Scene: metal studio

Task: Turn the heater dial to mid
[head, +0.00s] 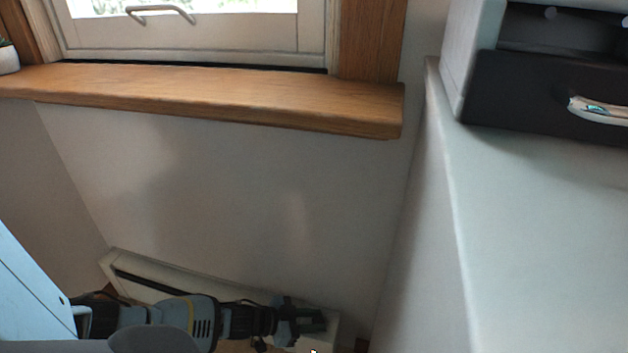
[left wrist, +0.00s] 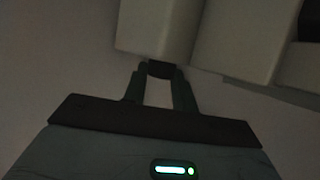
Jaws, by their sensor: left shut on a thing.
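The heater (head: 150,269) is a long, low white unit with a dark slot along its top, under the window in the head view. My left arm lies across its front. My left gripper (head: 312,321) is at the heater's right end. In the left wrist view my left gripper (left wrist: 160,76) has its fingertips closed on a small dark dial (left wrist: 160,69) at the edge of the pale heater body (left wrist: 156,28). The view is dim, and I cannot read the dial's setting or any marks. My right gripper is not in view.
A wooden window sill (head: 220,97) juts out above the heater. A pale counter or cabinet (head: 520,230) stands at the right, with a dark-fronted drawer unit (head: 530,88) on it. A small plant pot (head: 8,59) sits at the sill's left end.

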